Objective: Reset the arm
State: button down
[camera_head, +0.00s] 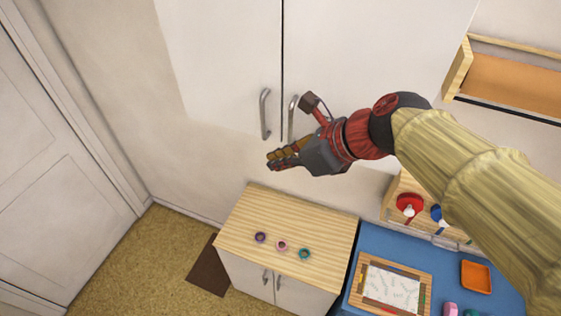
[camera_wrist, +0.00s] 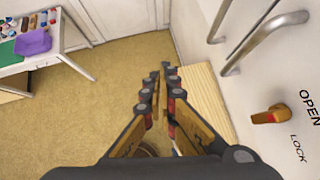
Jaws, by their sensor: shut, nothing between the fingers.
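My gripper (camera_head: 270,161) is shut and empty. In the head view it hangs in the air in front of the white wall cabinet, below its two metal handles and above the wooden-topped low cabinet (camera_head: 243,215). My arm reaches in from the right, in a tan sleeve. In the wrist view my gripper (camera_wrist: 162,72) points away from the camera with its fingers together, over the floor and the edge of the wooden top (camera_wrist: 205,105). Nothing is between the fingers.
Three small rings, purple (camera_head: 260,237), pink (camera_head: 282,245) and teal (camera_head: 305,254), lie on the low cabinet. A blue table (camera_head: 387,242) at right holds a framed board (camera_head: 426,265) and an orange tray (camera_head: 476,276). The cabinet handle (camera_wrist: 262,36) is close on the right.

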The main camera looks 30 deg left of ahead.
jog(key=shift+s+d+r+n, duration=0.65)
jog(key=shift+s+r+n, duration=0.65)
jog(key=shift+s+r, duration=0.1)
jog(key=s+d+f+n+t+h+b, duration=0.1)
jog(key=d+f+n+h+b, duration=0.3)
jog(key=d+f+n+b, duration=0.4)
jog(key=s+d+f+n+t+h+b, duration=0.1)
jog(key=d+f+n+t+h+b, duration=0.3)
jog(key=d+f+b, duration=1.8)
jog(key=d+f+n+h, duration=0.1)
jog(key=d+f+n, duration=0.3)
jog(key=d+f, duration=0.5)
jog(key=shift+s+d+f, duration=0.3)
jog(key=shift+d+f, duration=0.1)
jog(key=shift+f, duration=0.2)
jog(key=shift+a, duration=0.1)
